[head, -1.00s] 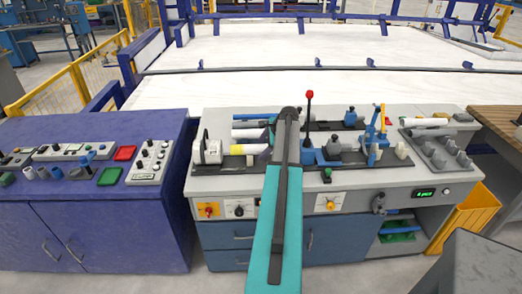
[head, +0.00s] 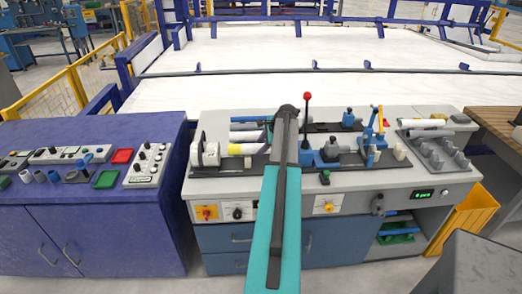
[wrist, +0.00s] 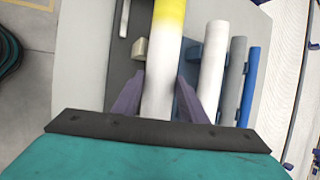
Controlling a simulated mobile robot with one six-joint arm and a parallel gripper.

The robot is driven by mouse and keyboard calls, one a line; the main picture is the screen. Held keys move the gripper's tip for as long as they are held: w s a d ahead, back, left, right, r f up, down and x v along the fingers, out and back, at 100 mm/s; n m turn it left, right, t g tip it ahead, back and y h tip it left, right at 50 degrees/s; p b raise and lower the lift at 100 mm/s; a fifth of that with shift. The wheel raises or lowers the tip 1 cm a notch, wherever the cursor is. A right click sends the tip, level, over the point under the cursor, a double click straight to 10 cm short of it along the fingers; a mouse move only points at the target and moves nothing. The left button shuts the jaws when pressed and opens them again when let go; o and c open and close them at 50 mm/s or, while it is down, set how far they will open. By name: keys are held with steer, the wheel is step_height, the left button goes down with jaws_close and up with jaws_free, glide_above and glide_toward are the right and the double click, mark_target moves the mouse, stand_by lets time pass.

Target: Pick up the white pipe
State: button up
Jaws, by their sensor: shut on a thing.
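The white pipe (wrist: 160,70) with a yellow band at its far end runs up the wrist view. My gripper (wrist: 160,76) has a purple finger on each side of it and is shut on it. In the head view the pipe (head: 248,149) lies lengthwise left of my arm, beside a white machine (head: 205,153) at its left. My arm hides its right part and my gripper there. I cannot tell whether the pipe is clear of its support.
Another white pipe (wrist: 212,70), a grey pipe (wrist: 234,80) and a blue pipe (wrist: 249,85) lie parallel just to the right. A red-knobbed lever (head: 307,97) and a blue fixture (head: 375,135) stand right of my arm. A rack (head: 440,152) is at the right.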

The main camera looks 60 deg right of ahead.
steer(key=shift+r+b, duration=0.3)
steer(key=shift+r, duration=0.4)
steer(key=shift+s+a+r, duration=0.15)
steer(key=shift+s+r, duration=0.1)
steer(key=s+a+b, duration=0.2)
steer(key=s, duration=0.5)
steer(key=s+a+r+b, duration=0.1)
steer(key=s+a+b, duration=0.1)
steer(key=s, duration=0.5)
steer(key=shift+s+a+r, duration=0.3)
steer(key=shift+s, duration=0.1)
